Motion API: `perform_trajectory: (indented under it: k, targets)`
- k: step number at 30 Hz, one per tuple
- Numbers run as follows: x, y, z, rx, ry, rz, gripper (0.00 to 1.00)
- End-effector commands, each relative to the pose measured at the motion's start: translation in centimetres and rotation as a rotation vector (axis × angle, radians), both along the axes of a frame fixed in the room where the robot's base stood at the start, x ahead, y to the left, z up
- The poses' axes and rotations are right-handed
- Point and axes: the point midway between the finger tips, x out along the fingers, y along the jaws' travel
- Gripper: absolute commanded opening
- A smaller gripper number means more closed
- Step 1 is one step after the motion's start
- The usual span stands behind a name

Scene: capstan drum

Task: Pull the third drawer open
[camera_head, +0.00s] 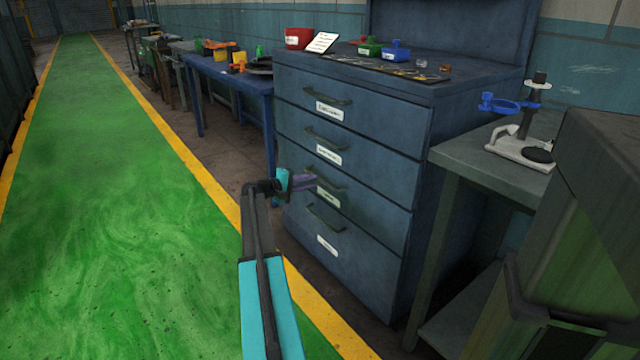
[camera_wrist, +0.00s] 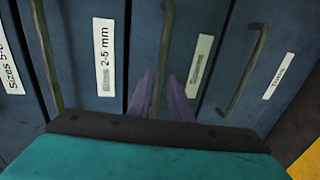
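The blue drawer cabinet (camera_head: 380,115) has four drawers in a column, all closed flush in the head view. The third drawer's bar handle (camera_head: 334,187) is partly hidden behind my gripper (camera_head: 311,181). In the wrist view the drawers lie sideways, and this handle (camera_wrist: 168,25) runs between my purple fingers (camera_wrist: 161,80). One finger stands on each side of it, with a gap that looks open. Whether either finger touches the handle is not clear. The third drawer's label (camera_wrist: 200,65) is too blurred to read. The fourth drawer's handle (camera_wrist: 246,70) is to the right.
A grey table (camera_head: 490,172) with a blue-ringed stand (camera_head: 510,104) is right of the cabinet. A blue workbench (camera_head: 232,78) is left of it. Small bins and a red box (camera_head: 298,38) sit on the cabinet top. The green floor lane (camera_head: 110,200) is clear.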

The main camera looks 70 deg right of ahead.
Motion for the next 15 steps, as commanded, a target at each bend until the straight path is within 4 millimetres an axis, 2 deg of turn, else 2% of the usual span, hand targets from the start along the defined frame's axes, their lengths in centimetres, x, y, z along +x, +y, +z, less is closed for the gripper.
perform_trajectory:
  k: [6,15]
  targets:
    - [-1.6,-2.7,-0.8,0.000,-0.001,-0.001,0.18]
    - [-2.8,-4.3,-1.1,0.000,-0.001,-0.001,0.18]
